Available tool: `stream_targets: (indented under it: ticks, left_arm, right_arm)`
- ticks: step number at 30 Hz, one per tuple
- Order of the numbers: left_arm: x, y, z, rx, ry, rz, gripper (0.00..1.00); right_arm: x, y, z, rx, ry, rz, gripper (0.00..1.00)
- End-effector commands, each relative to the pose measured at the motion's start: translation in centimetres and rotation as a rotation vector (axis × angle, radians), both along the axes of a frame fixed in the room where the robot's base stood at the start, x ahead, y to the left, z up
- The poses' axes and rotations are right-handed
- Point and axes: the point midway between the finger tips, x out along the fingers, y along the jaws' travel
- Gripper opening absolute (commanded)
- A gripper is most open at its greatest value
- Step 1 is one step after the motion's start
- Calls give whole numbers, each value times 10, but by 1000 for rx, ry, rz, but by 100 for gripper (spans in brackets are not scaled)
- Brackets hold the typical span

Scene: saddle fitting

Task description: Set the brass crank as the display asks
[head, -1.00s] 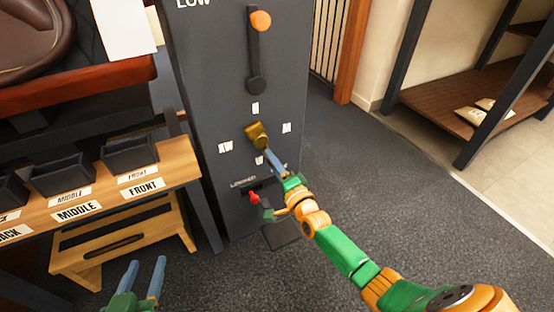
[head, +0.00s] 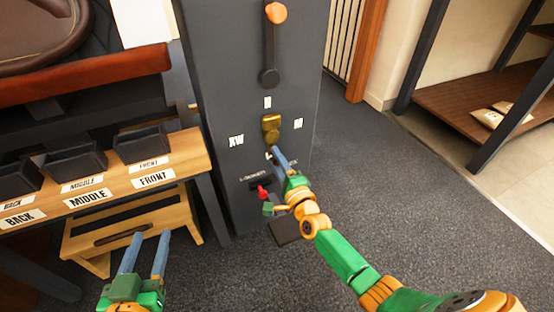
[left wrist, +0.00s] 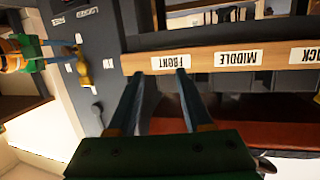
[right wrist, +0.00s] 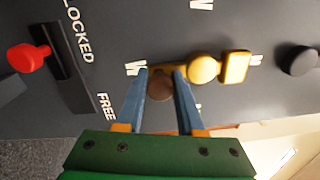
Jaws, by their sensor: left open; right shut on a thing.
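The brass crank (head: 271,122) sits on the dark grey post, among white labels above, left, right and below it. Its wide brass end points up toward the top label in the head view. In the right wrist view the brass block and round knob (right wrist: 203,69) show beside the fingers. My right gripper (head: 275,153) is shut on the crank's lower part; its fingertips (right wrist: 160,74) straddle a brownish piece. The lower label is partly hidden by it. My left gripper (head: 146,240) is open and empty, low before the wooden shelf. No display is readable.
Below the crank, a red knob (head: 262,192) sits by a slot marked LOCKED and FREE. Black bins stand on a labelled wooden shelf (head: 110,182) at left. Carpet right of the post is clear.

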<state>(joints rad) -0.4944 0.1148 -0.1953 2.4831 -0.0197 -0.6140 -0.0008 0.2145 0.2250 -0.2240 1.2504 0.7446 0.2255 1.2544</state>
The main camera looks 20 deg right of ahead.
Motion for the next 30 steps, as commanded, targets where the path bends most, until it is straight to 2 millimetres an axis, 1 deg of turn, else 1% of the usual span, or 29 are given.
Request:
stream_targets:
  ticks: [4, 5, 6, 17, 23, 26, 30]
  left_arm:
    - [0, 0, 0, 0, 0, 0, 50]
    - [0, 0, 0, 0, 0, 0, 50]
    - [0, 0, 0, 0, 1, 0, 50]
    - [0, 0, -1, 2, 12, 1, 50]
    - [-15, 7, -35, 40, 202, 13, 50]
    - [-26, 12, -54, 62, 314, 21, 50]
    - [-46, 20, -79, 91, 472, 33, 50]
  right_arm:
    - [0, 0, 0, -1, 0, 1, 0]
    - [0, 0, 0, -1, 0, 1, 39]
    - [0, 0, 0, -1, 0, 1, 49]
    - [-1, 0, 0, -1, 0, 0, 49]
    - [-13, 0, 1, -1, 2, 0, 49]
    - [-21, -1, 1, -1, 0, 1, 49]
    - [-33, -1, -1, -2, 2, 1, 49]
